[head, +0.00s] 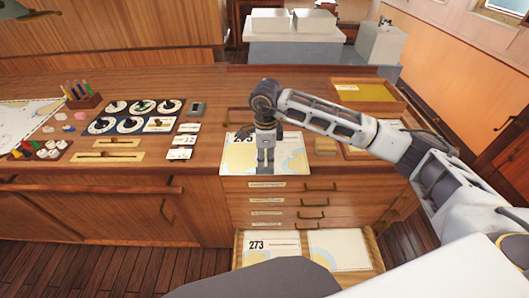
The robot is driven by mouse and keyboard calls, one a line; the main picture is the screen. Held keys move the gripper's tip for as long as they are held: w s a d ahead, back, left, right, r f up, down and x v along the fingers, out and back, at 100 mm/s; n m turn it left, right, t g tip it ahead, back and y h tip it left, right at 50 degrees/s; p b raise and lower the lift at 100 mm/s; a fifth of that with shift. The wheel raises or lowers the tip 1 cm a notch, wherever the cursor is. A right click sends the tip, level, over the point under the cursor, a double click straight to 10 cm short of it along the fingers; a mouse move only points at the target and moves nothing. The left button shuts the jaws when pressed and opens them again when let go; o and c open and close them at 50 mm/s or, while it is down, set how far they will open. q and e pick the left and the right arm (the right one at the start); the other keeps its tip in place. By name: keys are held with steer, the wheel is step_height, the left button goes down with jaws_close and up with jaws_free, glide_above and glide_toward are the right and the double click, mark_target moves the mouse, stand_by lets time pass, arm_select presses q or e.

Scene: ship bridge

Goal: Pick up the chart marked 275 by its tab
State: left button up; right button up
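A chart (237,160) with pale yellow and blue areas lies on the wooden desk above the drawers. Its printed number is partly covered by my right gripper, so I cannot read it fully. My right gripper (265,165) points down over the middle of this chart. I cannot tell whether its fingers are apart, or whether they touch the chart. No tab can be made out. Another chart, marked 273 (258,245), lies in the open bottom drawer (376,251). My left gripper is not in view.
Several shut drawers with handles (313,201) sit below the desk edge. Dials (130,124), small cards (180,154), a pen holder (85,101) and a large chart (25,118) are on the left. A yellow tray (368,90) is at the back right.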

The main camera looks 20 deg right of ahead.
steer(key=shift+a+f+p, duration=0.15)
steer(key=shift+f+p, duration=0.55)
steer(key=shift+f, duration=1.7)
jaws_close()
